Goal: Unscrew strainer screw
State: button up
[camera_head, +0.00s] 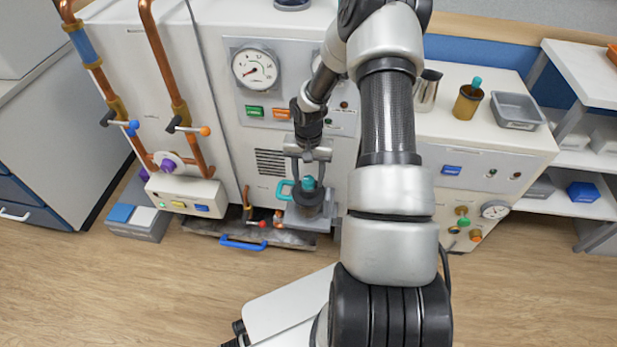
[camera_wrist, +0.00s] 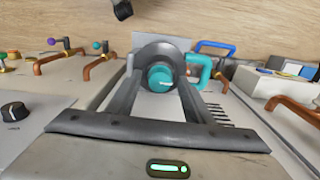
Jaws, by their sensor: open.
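The strainer screw is a teal cap (camera_head: 308,184) on top of a dark grey round strainer body (camera_head: 309,205), low on the front of the white cabinet. In the wrist view the teal screw (camera_wrist: 160,78) sits at the centre of the dark round body (camera_wrist: 160,52). My gripper (camera_head: 308,178) points down over it. In the wrist view the two long dark fingers of my gripper (camera_wrist: 161,82) are apart, one on each side of the screw. I cannot tell whether either finger touches it. A teal handle (camera_wrist: 203,70) stands beside the body.
A blue handle (camera_head: 243,243) on a grey tray is low at the left. Copper pipes (camera_head: 165,60) with valve levers run down the left cabinet. A gauge (camera_head: 255,67) and buttons are above. A brown jar (camera_head: 467,102) and grey tray (camera_head: 517,111) stand on the right top.

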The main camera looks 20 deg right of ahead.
jog(key=c, duration=1.1)
jog(key=shift+n, duration=0.3)
jog(key=n+p, duration=0.1)
jog(key=n, duration=0.3)
jog(key=n+p, duration=0.1)
jog(key=n, duration=0.4)
jog(key=shift+p, duration=0.3)
jog(key=n+p, duration=0.1)
jog(key=n, duration=0.4)
jog(key=shift+n, duration=0.4)
jog(key=n+p, duration=0.1)
jog(key=n, duration=0.3)
jog(key=shift+n, duration=0.4)
